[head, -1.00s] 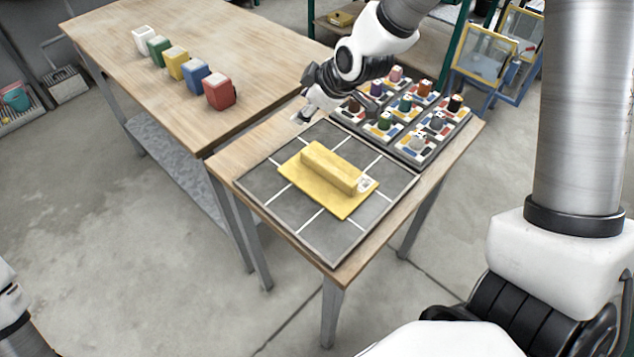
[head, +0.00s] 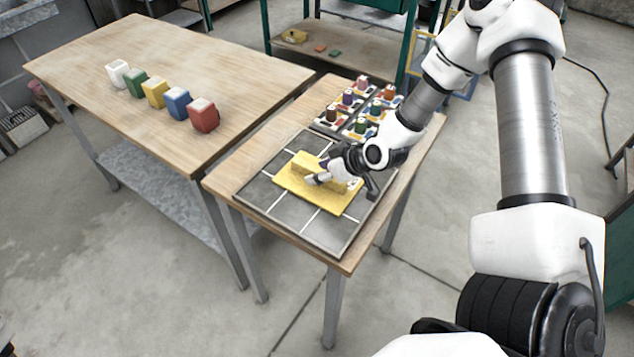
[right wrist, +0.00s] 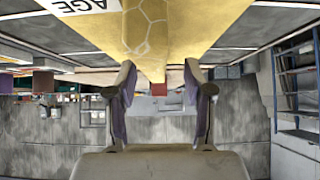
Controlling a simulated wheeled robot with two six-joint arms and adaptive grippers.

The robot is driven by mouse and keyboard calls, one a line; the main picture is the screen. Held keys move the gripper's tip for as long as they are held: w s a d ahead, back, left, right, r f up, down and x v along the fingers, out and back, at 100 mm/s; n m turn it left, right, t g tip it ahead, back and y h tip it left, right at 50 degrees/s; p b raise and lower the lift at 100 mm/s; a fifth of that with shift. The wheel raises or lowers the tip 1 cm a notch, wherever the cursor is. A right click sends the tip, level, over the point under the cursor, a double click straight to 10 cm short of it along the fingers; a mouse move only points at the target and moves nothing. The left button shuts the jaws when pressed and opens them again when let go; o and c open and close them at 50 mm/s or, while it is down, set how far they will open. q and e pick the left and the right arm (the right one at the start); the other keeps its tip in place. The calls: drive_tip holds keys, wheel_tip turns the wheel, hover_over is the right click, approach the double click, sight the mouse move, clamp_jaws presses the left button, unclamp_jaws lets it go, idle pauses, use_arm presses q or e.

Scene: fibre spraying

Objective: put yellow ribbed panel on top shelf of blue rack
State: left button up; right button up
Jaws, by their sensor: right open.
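The yellow ribbed panel (head: 318,199) lies flat on a grey gridded board (head: 270,205) on the near table, its raised rib (head: 302,163) upward. My right gripper (head: 320,172) is low over the panel, at the rib, and hides part of it. In the right wrist view its two fingers (right wrist: 163,82) are apart, and the yellow rib (right wrist: 147,35) lines up with the gap between them. I cannot tell whether they touch it. A blue frame with yellow edging (head: 460,82) shows behind my right arm; most of it is hidden. My left gripper is out of view.
Trays of coloured spools (head: 355,118) stand behind the board, close to my right arm. A row of several coloured blocks (head: 178,103) stands on the left table (head: 100,60). A green-framed shelf (head: 350,55) with small items stands at the back.

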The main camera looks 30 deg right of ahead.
drive_tip(key=shift+w+a+f, duration=0.1)
drive_tip(key=shift+w+f, duration=0.25)
drive_tip(key=shift+f, duration=0.2)
drive_tip(key=shift+w+d+f, duration=0.2)
drive_tip(key=shift+w+d, duration=0.05)
drive_tip(key=shift+s+a+r, duration=0.15)
clamp_jaws()
drive_tip(key=shift+r, duration=0.1)
